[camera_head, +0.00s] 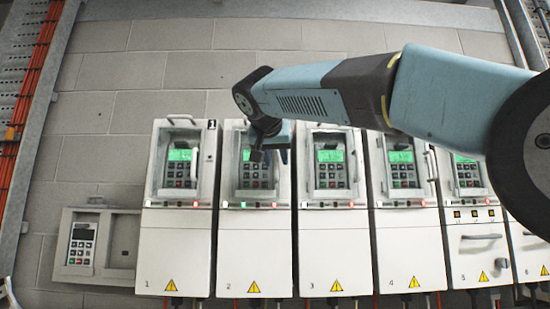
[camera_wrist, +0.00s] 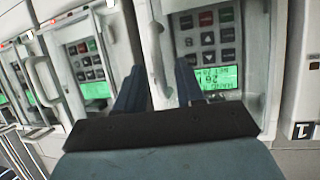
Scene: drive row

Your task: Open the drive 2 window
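Drive 2 (camera_head: 255,245) is the second pale cabinet from the left, its number on the lower front. Its window (camera_head: 248,180), over a green display and keypad, looks shut; my gripper covers part of it. In the wrist view, which is upside down, the drive 2 keypad and display (camera_wrist: 214,77) are right of centre. The upright window handle (camera_wrist: 155,52) is beside them, between my fingers. My gripper (camera_head: 270,155) is in front of the drive 2 window. In the wrist view my gripper (camera_wrist: 158,92) is open, one finger each side of the handle; I cannot tell whether they touch it.
Drive 1 (camera_head: 175,245) and drive 3 (camera_head: 335,250) stand close on either side, with similar handles. Drive 3's handle (camera_wrist: 42,82) shows at left in the wrist view. More drives continue right. A grey keypad box (camera_head: 82,245) is on the wall at left.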

